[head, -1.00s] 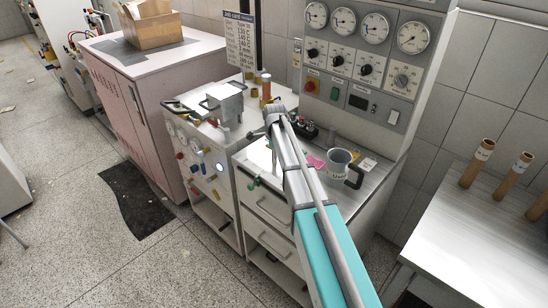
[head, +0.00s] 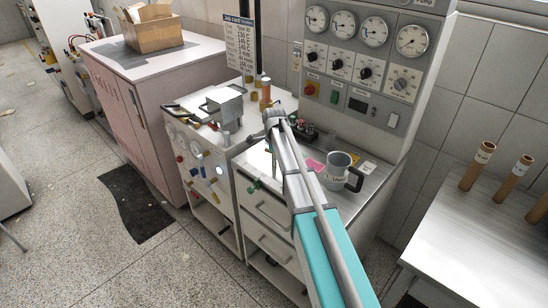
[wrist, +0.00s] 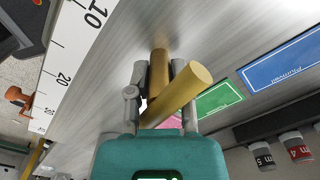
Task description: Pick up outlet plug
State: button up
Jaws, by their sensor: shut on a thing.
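In the wrist view, a tan cylinder (wrist: 188,88), which I take for the outlet plug, lies tilted between the two fingers of my gripper (wrist: 160,82). My gripper is shut on it. A darker brown cylindrical piece (wrist: 158,70) shows just beyond it; I cannot tell whether the two are joined. In the head view, my gripper (head: 270,118) is over the bench beside the panel, its fingertips largely hidden by the arm. An orange-brown cylinder (head: 265,92) shows just behind it.
A grey mug (head: 339,171) stands right of my arm on the steel bench top. A gauge panel (head: 365,70) rises behind. A metal box (head: 225,103) sits left. Brown tubes (head: 478,165) stand on the right table. The wrist view shows a white scale (wrist: 70,60) and coloured labels (wrist: 218,98).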

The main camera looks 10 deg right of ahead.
jog(key=shift+r, duration=0.15)
grip_shut()
jog(key=shift+r+p, duration=0.95)
jog(key=shift+p, duration=0.1)
jog(key=s+a+r+p, duration=0.1)
jog(key=s+r+p, duration=0.9)
jog(key=s, duration=0.4)
jog(key=shift+a+r+p, duration=0.2)
jog(key=shift+r+p, duration=0.2)
jog(key=shift+p, duration=0.05)
jog(key=shift+r+p, duration=0.8)
jog(key=shift+r, duration=0.05)
jog(key=shift+a, duration=0.15)
